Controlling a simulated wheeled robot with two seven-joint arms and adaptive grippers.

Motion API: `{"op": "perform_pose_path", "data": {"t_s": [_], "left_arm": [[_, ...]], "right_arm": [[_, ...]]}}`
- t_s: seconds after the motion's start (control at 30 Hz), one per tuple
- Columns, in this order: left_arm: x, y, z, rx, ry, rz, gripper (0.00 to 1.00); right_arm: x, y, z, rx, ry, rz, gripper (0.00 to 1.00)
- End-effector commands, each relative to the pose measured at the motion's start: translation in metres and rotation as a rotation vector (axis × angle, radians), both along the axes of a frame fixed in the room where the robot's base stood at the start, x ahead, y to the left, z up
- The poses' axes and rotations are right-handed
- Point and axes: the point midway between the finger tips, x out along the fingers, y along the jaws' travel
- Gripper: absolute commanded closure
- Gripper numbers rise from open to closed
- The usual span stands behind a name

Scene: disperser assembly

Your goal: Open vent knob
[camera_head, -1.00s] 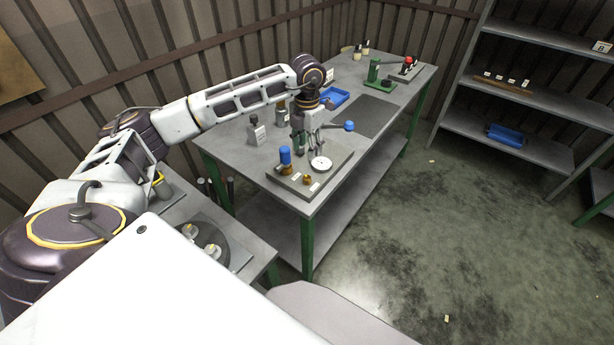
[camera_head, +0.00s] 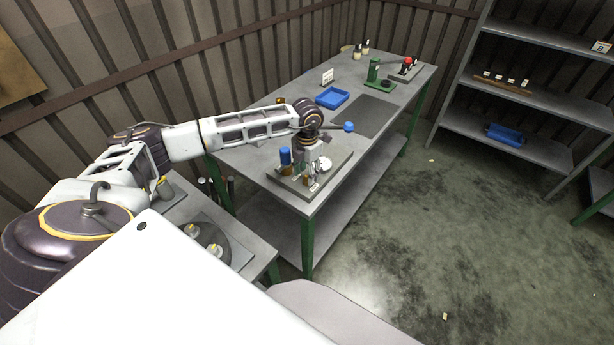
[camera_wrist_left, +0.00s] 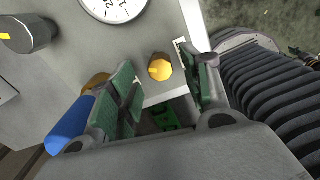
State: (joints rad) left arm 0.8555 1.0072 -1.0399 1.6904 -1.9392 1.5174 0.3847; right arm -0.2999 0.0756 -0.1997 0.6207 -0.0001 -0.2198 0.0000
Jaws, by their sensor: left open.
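My left gripper (camera_head: 312,178) is over the front part of the fixture plate (camera_head: 343,161) on the table. In the left wrist view the gripper (camera_wrist_left: 163,80) is open, with green-padded fingers. A small faceted brass knob (camera_wrist_left: 160,67) shows between the fingers, with gaps on both sides; I take it as the vent knob. In the head view the knob (camera_head: 306,180) is partly hidden by the fingers. A blue-handled part (camera_head: 285,157) stands left of the gripper, and shows blue in the left wrist view (camera_wrist_left: 71,129). A white dial gauge (camera_head: 325,163) is beside the gripper. My right gripper is not seen.
A blue ball-ended lever (camera_head: 349,127) is behind the gripper. Farther back are a blue tray (camera_head: 332,97), a green press-like stand (camera_head: 374,72) and bottles (camera_head: 357,52). A dark mat area (camera_head: 370,115) is clear. A shelf (camera_head: 540,95) stands at right.

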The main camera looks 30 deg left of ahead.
Motion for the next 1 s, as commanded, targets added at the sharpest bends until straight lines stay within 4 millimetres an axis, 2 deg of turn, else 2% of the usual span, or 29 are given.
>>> {"op": "perform_pose_path", "data": {"t_s": [0.23, 0.63, 1.0], "left_arm": [[0.000, -0.001, -0.022, -0.002, 0.001, -0.001, 0.52], [0.000, 0.000, -0.027, -0.001, 0.000, -0.001, 0.52], [0.000, 0.000, -0.026, -0.001, 0.000, -0.001, 0.98]], "right_arm": [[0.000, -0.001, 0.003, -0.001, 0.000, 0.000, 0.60], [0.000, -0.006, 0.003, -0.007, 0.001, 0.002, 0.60], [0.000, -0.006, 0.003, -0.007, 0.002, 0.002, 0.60]]}}
